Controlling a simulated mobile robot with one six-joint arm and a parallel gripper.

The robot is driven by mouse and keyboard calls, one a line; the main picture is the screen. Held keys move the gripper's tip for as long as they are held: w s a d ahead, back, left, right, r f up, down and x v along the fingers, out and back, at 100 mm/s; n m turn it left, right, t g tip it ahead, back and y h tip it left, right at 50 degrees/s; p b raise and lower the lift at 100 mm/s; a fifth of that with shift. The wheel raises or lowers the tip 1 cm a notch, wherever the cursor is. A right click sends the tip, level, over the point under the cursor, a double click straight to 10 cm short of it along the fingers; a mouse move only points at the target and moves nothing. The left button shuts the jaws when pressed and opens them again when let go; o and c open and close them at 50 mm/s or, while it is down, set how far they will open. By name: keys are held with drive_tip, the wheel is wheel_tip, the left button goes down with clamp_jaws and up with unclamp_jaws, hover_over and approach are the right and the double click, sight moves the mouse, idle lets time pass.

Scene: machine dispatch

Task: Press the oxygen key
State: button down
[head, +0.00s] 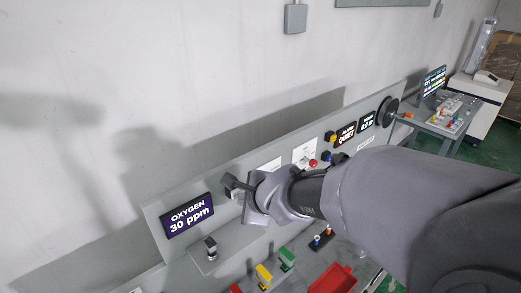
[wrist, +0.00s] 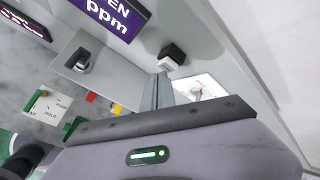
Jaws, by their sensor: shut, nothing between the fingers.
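The oxygen display (head: 187,215) is a dark purple screen reading "OXYGEN 30 ppm" at the left end of the sloped grey panel. Part of it shows in the wrist view (wrist: 112,14). A small key with a black body and white face (wrist: 172,55) sits on the panel beside the display; I see no readable label on it. My gripper (wrist: 163,77) is shut and empty, its fingertips close below this key in the wrist view. I cannot tell whether they touch it. In the head view my gripper and wrist cover most of that spot.
Yellow (head: 263,275) and green (head: 287,258) blocks and a red tray (head: 333,281) lie lower.

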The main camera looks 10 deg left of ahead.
drive_tip(key=shift+w+a, duration=0.3)
drive_tip(key=shift+a, duration=0.05)
idle(0.6)
drive_tip(key=shift+d, duration=0.1)
drive_tip(key=shift+s+d, duration=0.6)
drive_tip(key=s+d+b, duration=0.1)
drive_tip(key=d, duration=0.1)
drive_tip(key=s+d, duration=0.1)
drive_tip(key=s, duration=0.1)
drive_tip(key=shift+s+d+b, duration=0.2)
drive_tip(key=shift+d+b, duration=0.15)
idle(0.5)
